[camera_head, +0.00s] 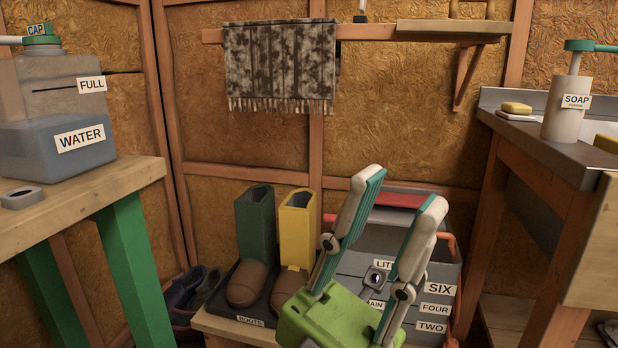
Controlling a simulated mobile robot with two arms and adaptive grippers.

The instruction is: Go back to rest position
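My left gripper (402,192) rises from the bottom centre, with a green body and two white and teal fingers pointing up. The fingers are spread apart, with nothing seen between them. It appears in front of a grey box with labels (446,252), covering part of it. My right gripper is not in view.
Boots (255,225) stand on a dark tray left of my gripper. A water jug (50,110) stands on a green-legged table (130,180) at left. A soap dispenser (565,115) is on the right counter (550,150). A patterned towel (280,62) hangs behind.

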